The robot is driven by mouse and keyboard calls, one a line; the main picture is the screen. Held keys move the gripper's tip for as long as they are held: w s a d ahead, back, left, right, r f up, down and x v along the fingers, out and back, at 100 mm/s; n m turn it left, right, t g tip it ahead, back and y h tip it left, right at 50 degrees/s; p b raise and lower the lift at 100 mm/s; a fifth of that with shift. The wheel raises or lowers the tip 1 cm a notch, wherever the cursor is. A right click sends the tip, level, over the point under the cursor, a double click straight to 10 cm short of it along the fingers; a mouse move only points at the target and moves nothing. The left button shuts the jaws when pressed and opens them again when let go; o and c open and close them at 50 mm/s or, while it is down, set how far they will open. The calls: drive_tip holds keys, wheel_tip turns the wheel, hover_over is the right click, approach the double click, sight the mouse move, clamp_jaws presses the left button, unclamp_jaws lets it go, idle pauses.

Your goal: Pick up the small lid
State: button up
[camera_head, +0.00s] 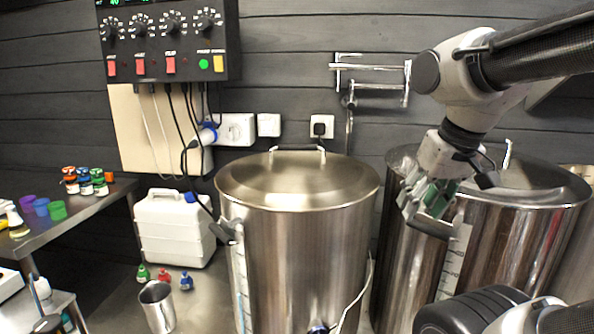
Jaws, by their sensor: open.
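My gripper (428,200) is open at upper right, its fingers pointing down in front of the right steel kettle (485,250). I see nothing between its fingers; I cannot tell whether it touches the kettle. The right kettle's lid (535,185) is partly hidden by my arm. I cannot tell which thing is the small lid. Small purple (27,201), blue (41,206) and green (57,210) pieces, too small to identify surely, stand on the left table.
The steel table (105,198) at left also bears several small jars (85,182). A white canister (173,228), small bottles (163,277) and a steel cup (157,306) stand low between table and left kettle. A control box (168,40) and sockets hang on the wall.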

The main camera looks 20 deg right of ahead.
drive_tip(key=w+a+r+m+y, duration=0.15)
drive_tip(key=w+r+m, duration=0.25)
drive_tip(key=w, duration=0.4)
drive_tip(key=w+a+r+m, duration=0.3)
drive_tip(key=w+r+m, duration=0.15)
drive_tip(key=w, duration=0.25)
drive_tip(key=m+g+y, duration=0.1)
drive_tip(key=m+y, duration=0.1)
drive_tip(key=m, duration=0.9)
approach(298, 150)
wheel_tip(298, 150, down, 3)
drive_tip(key=w, duration=0.2)
drive_tip(key=shift+n, duration=0.25)
drive_tip(key=x, duration=0.3)
drive_tip(key=a+x, duration=0.1)
drive_tip(key=x, duration=0.2)
drive_tip(key=shift+a+f, duration=0.1)
drive_tip(key=shift+f, duration=0.25)
drive_tip(key=shift+c, duration=0.2)
clamp_jaws()
